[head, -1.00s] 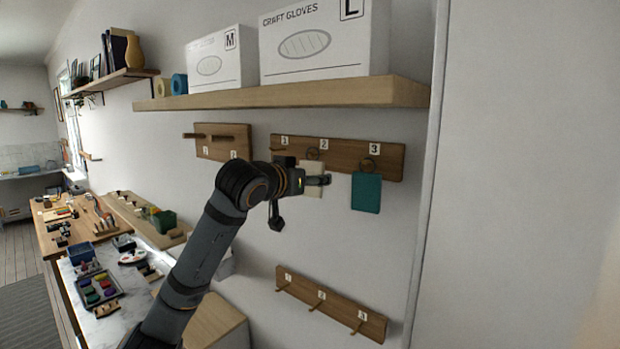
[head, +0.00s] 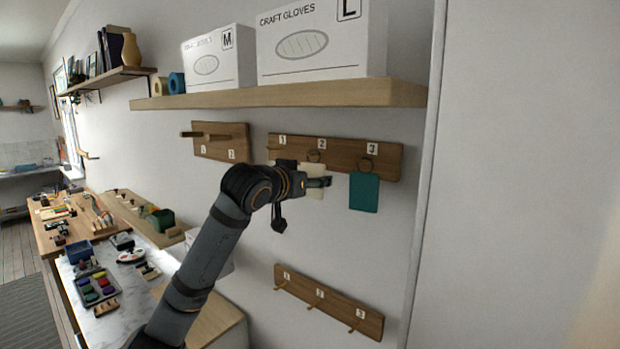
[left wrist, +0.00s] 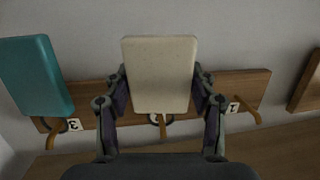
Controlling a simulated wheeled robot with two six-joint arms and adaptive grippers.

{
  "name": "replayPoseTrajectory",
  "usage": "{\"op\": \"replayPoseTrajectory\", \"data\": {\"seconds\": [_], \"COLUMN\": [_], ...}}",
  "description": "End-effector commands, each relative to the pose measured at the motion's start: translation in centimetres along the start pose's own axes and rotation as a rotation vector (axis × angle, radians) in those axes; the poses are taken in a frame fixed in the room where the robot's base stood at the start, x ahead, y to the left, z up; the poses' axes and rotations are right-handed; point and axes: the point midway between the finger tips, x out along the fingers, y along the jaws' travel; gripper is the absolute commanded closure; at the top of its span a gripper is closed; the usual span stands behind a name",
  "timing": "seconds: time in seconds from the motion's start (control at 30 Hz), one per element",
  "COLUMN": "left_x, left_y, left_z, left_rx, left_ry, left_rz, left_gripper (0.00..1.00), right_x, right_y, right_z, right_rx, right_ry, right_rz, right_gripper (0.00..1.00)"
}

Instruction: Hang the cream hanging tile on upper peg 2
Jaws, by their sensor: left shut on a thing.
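The cream hanging tile (head: 316,172) is upright in front of the upper rail (head: 343,148), below label 2. It also fills the middle of the left wrist view (left wrist: 160,75), which sees the rail upside down. My left gripper (head: 318,182) is shut on the tile, with a finger on each side of it. The tile's ring (head: 314,155) overlaps upper peg 2 (left wrist: 162,127) in the left wrist view. I cannot tell for sure whether the ring is around the peg. My right gripper is not in view.
A teal tile (head: 364,191) hangs at upper peg 3, close to the right of the cream tile. A shelf (head: 290,96) with glove boxes juts out above. A lower rail (head: 328,302) with three pegs is below, and a smaller rail (head: 220,142) is at left.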

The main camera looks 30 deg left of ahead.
Motion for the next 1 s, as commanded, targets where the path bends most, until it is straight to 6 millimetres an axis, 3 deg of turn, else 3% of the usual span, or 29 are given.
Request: {"op": "replayPoseTrajectory", "data": {"seconds": [0.9,0.93,1.0], "left_x": [0.19,0.19,0.19], "left_y": [0.04,0.04,0.04], "left_z": [0.09,0.09,0.09], "left_rx": [0.000,0.000,0.000], "left_ry": [0.001,0.001,0.001], "left_rz": [0.001,0.000,0.001], "left_gripper": [0.79,0.40,0.31], "right_x": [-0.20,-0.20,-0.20], "right_y": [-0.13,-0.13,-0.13], "right_z": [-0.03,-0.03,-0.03], "right_rx": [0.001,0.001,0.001], "right_ry": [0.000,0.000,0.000], "right_rz": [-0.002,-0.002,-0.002], "right_gripper": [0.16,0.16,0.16]}}
